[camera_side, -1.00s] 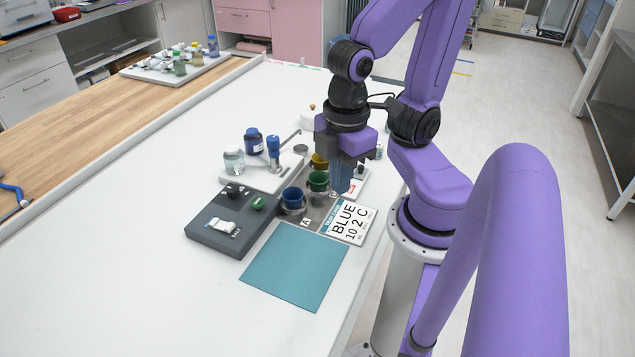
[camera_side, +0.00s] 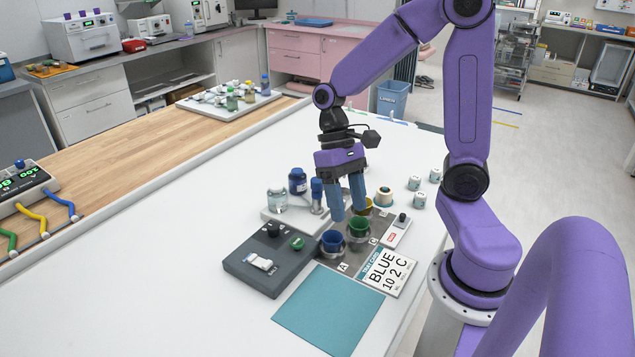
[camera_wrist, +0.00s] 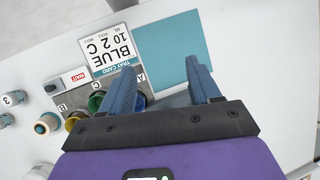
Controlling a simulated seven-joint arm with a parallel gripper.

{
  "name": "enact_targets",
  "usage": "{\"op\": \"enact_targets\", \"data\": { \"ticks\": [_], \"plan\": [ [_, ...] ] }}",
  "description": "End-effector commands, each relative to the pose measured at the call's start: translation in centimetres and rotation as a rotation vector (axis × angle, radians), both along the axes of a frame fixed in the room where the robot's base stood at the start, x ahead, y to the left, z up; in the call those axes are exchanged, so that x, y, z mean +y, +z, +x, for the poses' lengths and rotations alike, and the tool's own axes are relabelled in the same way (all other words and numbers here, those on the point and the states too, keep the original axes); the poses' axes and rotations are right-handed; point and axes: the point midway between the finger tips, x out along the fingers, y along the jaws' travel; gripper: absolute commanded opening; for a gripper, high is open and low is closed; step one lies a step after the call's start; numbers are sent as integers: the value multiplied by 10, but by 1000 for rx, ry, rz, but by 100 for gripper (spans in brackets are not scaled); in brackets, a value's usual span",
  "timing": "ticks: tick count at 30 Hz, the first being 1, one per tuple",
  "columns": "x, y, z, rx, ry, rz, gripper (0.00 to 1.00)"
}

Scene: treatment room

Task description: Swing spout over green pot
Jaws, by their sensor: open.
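The green pot (camera_side: 359,229) stands between the blue pot (camera_side: 333,243) and the yellow pot (camera_side: 368,206) on a grey lettered strip. My gripper (camera_side: 348,211) is open, pointing down, with its blue fingers just above or behind the green pot; their exact distance from it is unclear. The blue-topped spout post (camera_side: 316,192) stands on a white base left of my fingers. The spout's arm is mostly hidden behind my gripper. In the wrist view, the green pot (camera_wrist: 95,102) shows beside the left finger of my gripper (camera_wrist: 160,68), and nothing is between the fingers.
A dark control box (camera_side: 270,262) with a green button, a teal mat (camera_side: 328,310) and a tray card (camera_side: 387,270) reading BLUE 10 2 C lie in front. Two bottles stand by the spout base. A white switch box (camera_side: 397,232) and several small jars stand right.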

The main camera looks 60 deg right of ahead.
Motion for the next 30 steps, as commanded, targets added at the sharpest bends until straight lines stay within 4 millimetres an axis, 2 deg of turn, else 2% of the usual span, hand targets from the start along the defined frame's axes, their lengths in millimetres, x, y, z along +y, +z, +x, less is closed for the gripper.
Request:
{"op": "enact_targets", "data": {
  "ticks": [1,8,17,24,27,30],
  "plan": [
    [-9,-2,10,40,-105,12,62],
    [-53,-9,50,206,-552,107,62],
    [-140,-21,90,386,-1116,313,62],
    [-228,-31,96,486,-1522,539,62],
    [-258,-35,92,510,-1644,622,62],
    [-278,-37,88,520,-1721,681,62]
  ]
}}
